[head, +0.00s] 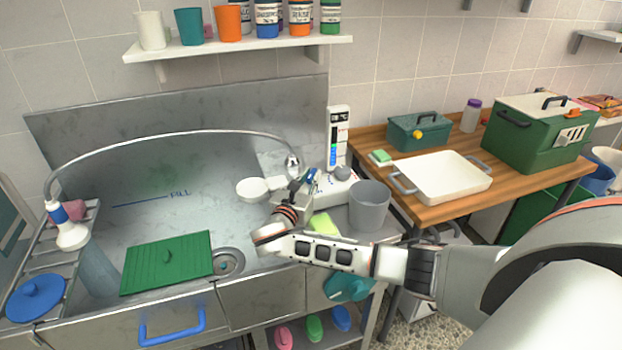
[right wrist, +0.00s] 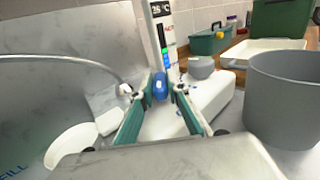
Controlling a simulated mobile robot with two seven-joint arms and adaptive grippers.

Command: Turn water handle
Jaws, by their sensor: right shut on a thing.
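The water handle is a small blue lever (right wrist: 160,86) on a white faucet unit (right wrist: 196,106) by the sink's right side. In the right wrist view it sits between my right gripper's fingertips (right wrist: 161,90). In the head view my right gripper (head: 307,180) reaches in from the right and is shut on the handle; the gripper partly hides it. A display panel (head: 338,140) with a blue and green bar stands behind the unit. The arched spout hose (head: 170,136) runs left over the sink basin (head: 165,195). My left gripper is not in view.
A grey bucket (head: 369,208) stands close to the right of my gripper. A white round-headed piece (head: 252,190) is just left of it. A green board (head: 167,262) lies in the sink. A white tray (head: 443,178) is on the wooden table.

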